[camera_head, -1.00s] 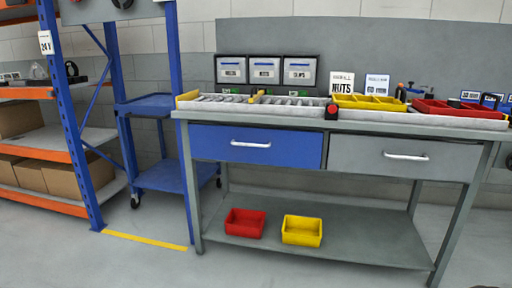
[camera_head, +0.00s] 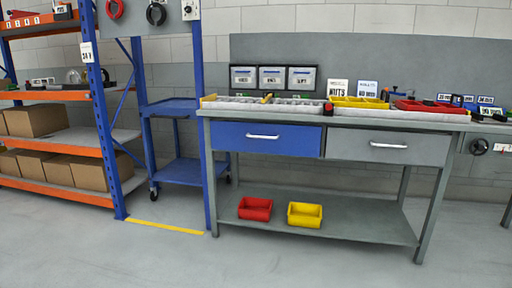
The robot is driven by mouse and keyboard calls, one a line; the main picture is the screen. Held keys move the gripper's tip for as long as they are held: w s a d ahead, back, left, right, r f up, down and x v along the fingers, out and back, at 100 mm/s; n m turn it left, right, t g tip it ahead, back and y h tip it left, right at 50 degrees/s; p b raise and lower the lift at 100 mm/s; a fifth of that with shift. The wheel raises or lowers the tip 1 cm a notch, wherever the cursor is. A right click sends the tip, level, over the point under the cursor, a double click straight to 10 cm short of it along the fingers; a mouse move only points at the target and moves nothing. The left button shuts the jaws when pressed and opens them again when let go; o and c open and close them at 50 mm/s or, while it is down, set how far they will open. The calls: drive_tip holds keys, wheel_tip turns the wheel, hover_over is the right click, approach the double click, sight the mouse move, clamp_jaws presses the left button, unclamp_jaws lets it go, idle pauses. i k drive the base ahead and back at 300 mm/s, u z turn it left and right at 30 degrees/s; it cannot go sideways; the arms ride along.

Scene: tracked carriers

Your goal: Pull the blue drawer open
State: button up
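The blue drawer (camera_head: 266,139) is at the left of the workbench's front, under the bench top. It looks shut, its face level with the grey drawer (camera_head: 385,148) to its right. A silver bar handle (camera_head: 263,137) runs across the middle of the blue face. My gripper is not in this view, so I cannot see where it is relative to the handle.
The workbench (camera_head: 330,225) has a lower shelf with a red bin (camera_head: 255,208) and a yellow bin (camera_head: 304,214). A blue cart (camera_head: 180,172) and an orange-and-blue rack (camera_head: 104,125) stand to the left. The floor (camera_head: 200,265) in front is clear.

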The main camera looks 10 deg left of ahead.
sight(270, 128)
drive_tip(key=z, duration=1)
drive_tip(key=k, duration=0.1)
drive_tip(key=u, duration=1.9)
drive_tip(key=i, duration=0.75)
drive_tip(key=z, duration=0.55)
drive_tip(key=i, duration=0.95)
drive_tip(key=z, duration=0.8)
